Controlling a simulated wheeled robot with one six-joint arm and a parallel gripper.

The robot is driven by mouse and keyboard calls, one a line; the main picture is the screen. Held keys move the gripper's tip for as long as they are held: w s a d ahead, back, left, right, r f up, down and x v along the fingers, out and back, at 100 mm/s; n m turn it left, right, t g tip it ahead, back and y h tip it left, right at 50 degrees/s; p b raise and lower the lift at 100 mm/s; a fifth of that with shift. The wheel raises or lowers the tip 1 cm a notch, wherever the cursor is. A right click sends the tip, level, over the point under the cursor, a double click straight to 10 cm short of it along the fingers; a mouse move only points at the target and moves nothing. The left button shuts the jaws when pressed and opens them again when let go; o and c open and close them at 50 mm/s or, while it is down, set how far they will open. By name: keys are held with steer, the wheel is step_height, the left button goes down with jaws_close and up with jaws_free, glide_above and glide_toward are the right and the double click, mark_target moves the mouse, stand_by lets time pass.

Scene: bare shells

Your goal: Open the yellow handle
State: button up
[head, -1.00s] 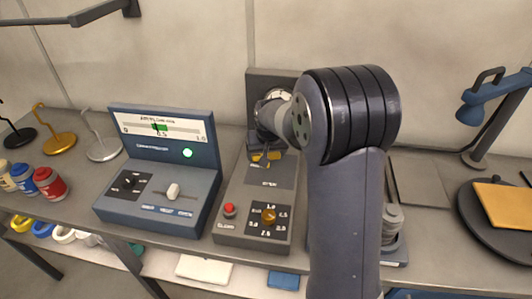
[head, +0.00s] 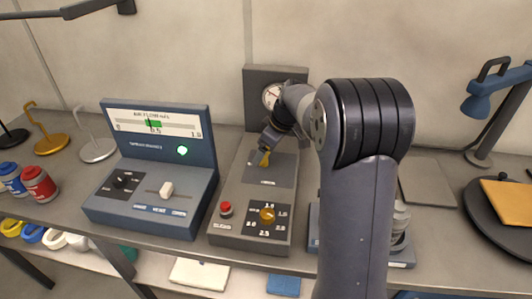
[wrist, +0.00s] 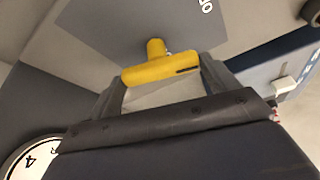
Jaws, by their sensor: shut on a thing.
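The yellow handle (wrist: 160,70) is a short bar on a yellow stem, set on the grey panel of a console. It lies between the two fingers of my gripper (wrist: 163,84) in the wrist view, one finger at each end of the bar. My gripper is shut on it. In the head view my gripper (head: 267,146) reaches down to the console (head: 226,192), and a small part of the handle (head: 265,159) shows at its tip. My gripper hides the rest of the handle there.
The console also bears a red button (head: 226,208), an orange-yellow knob (head: 267,214) and a round gauge (head: 271,96). A blue console (head: 150,205) with a slider stands to its left. Coloured jars (head: 38,183) stand far left; a blue lamp (head: 480,100) stands right.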

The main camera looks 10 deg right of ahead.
steer(key=shift+w+n+g+y, duration=0.15)
steer(key=shift+n+g, duration=0.15)
steer(key=shift+n, duration=0.5)
steer(key=shift+n+g+y, duration=0.15)
steer(key=shift+n+g, duration=0.15)
steer(key=shift+n, duration=0.8)
steer(key=o, duration=0.9)
steer(key=v, duration=1.1)
steer(key=shift+b, duration=0.35)
